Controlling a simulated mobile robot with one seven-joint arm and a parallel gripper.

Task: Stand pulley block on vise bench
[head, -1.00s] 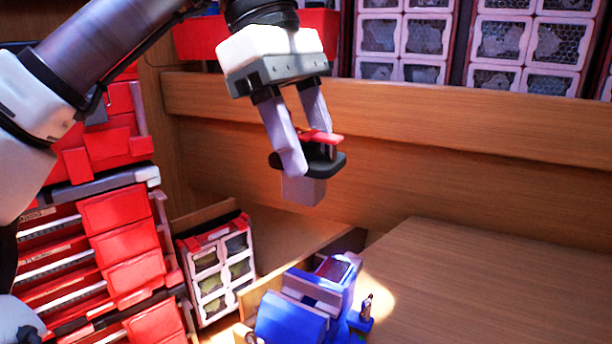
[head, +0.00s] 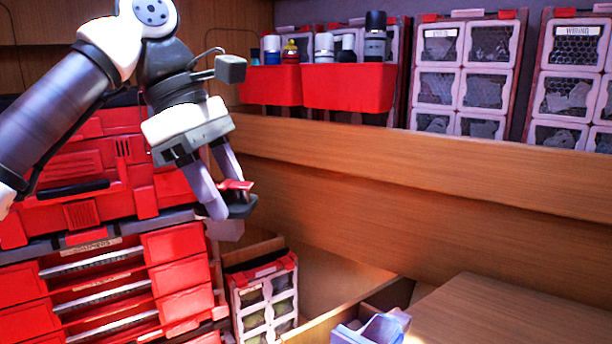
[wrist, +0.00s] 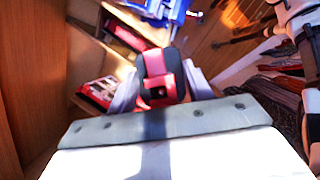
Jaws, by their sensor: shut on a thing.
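My gripper (head: 222,192) is shut on the pulley block (head: 240,207), a small black piece with a red part on it. It is held in the air, in front of the wooden back wall. In the wrist view the pulley block (wrist: 158,78) sits between the two grey fingers, black with a red bracket. The vise bench (head: 440,312) is the wooden top at the lower right of the head view, with a blue vise (head: 372,328) at its left, cut off by the lower edge. The blue vise also shows in the wrist view (wrist: 160,8). The pulley block is apart from the bench.
Red drawers and cases (head: 180,272) stand at the left. A small compartment organizer (head: 265,300) stands below the gripper. Red bins (head: 350,88) with bottles hang along the back above a wooden ledge (head: 420,165). The visible bench top is clear.

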